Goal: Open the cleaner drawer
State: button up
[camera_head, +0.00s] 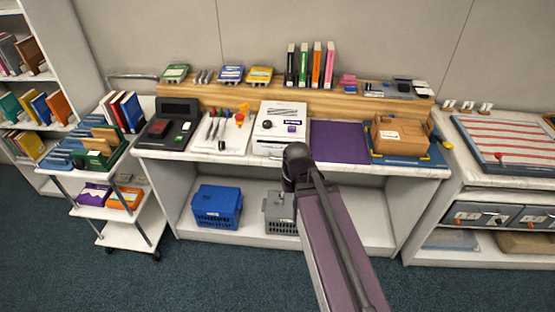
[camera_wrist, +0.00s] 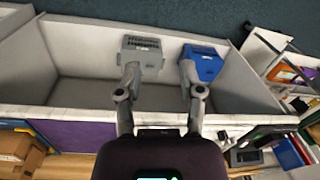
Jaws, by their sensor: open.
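Two grey drawers with white and red labels and small handles, a left one (camera_head: 481,214) and a right one (camera_head: 535,218), are in the right-hand unit in the head view. Both look shut. The labels are too small to read, so I cannot tell which is the cleaner drawer. My gripper (camera_wrist: 159,78) is open and empty in the wrist view, its fingers spread in front of the middle counter's lower shelf. In the head view my arm hides it; the arm's end is at the counter's front edge, well left of the drawers. The drawers are not in the wrist view.
A blue crate (camera_head: 217,206) and a grey crate (camera_head: 281,212) stand on the lower shelf. The counter holds a white box (camera_head: 280,124), a purple mat (camera_head: 339,141) and a cardboard box (camera_head: 399,131). A white cart (camera_head: 121,233) stands left. The carpet in front is clear.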

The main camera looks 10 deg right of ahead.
jog(key=w+f+m+t+y+b, duration=0.1)
jog(key=w+f+m+y+b, duration=0.2)
jog(key=w+f+b, duration=0.25)
jog(key=m+t+y+b, duration=0.8)
jog(key=m+b, duration=0.2)
jog(key=b, duration=0.6)
send_near(280, 159)
jog(key=s+d, duration=0.1)
jog(key=d, duration=0.1)
jog(key=shift+s+d+r, duration=0.1)
jog(key=shift+d+r, duration=0.05)
jog(key=b+x, duration=0.3)
jog(key=x, duration=1.1)
jog(key=shift+s+r, duration=0.2)
grip_shut()
